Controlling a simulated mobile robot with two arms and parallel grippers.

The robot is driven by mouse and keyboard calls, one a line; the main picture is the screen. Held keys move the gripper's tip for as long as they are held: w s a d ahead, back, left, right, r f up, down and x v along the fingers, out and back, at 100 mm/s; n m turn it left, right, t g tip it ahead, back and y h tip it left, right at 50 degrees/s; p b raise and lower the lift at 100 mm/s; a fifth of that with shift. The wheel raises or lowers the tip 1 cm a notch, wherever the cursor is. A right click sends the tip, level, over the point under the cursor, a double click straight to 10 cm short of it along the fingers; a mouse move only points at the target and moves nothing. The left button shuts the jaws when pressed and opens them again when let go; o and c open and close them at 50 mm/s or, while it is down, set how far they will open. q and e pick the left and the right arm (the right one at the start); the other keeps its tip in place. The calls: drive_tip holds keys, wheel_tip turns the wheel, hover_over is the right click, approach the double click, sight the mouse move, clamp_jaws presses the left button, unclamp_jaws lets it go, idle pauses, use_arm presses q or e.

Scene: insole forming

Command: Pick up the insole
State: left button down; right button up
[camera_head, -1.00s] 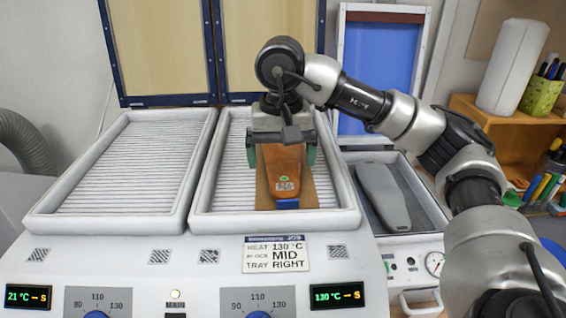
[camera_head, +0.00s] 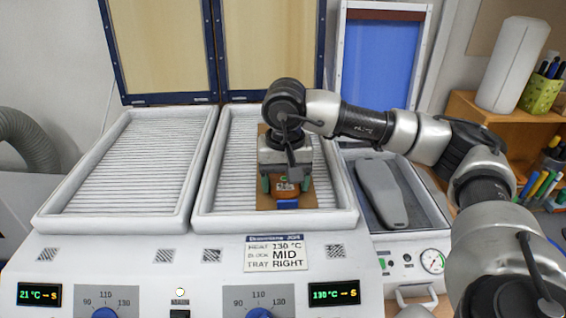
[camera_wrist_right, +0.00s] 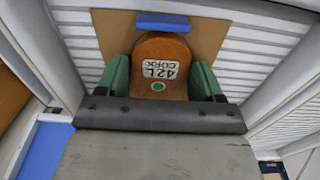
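In the right wrist view, the gripper's green fingers (camera_wrist_right: 160,80) flank the insole's rounded end. Their tips appear to touch both edges, with no clear gap, and the insole appears still down at the board. My left gripper is not in view.
The left heating tray (camera_head: 130,165) is empty. A grey insole-shaped block (camera_head: 382,192) lies in the press at right, beside a blue-panelled lid (camera_head: 381,62). A job card (camera_head: 274,253) reads 130 °C, MID, RIGHT. Raised tray rims border the gripper.

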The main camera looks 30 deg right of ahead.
drive_tip(key=c, duration=0.3)
drive_tip(key=shift+c, duration=0.2)
drive_tip(key=shift+r, duration=0.1)
drive_tip(key=shift+r+b, duration=0.25)
drive_tip(key=shift+b, duration=0.05)
drive_tip(key=r+b, duration=0.1)
drive_tip(key=d+r+b, duration=0.1)
drive_tip(key=r, duration=0.1)
drive_tip(key=shift+s+r, duration=0.2)
drive_tip(key=shift+r, duration=0.1)
drive_tip(key=s+d+r, duration=0.1)
drive_tip(key=s+d+r+b, duration=0.1)
drive_tip(key=d, duration=0.1)
drive_tip(key=shift+r, duration=0.15)
drive_tip(key=s+d+r+p, duration=0.2)
drive_tip(key=s+d+r, duration=0.2)
drive_tip(key=d, duration=0.1)
drive_tip(key=shift+d+r, duration=0.25)
drive_tip(key=shift+d, duration=0.1)
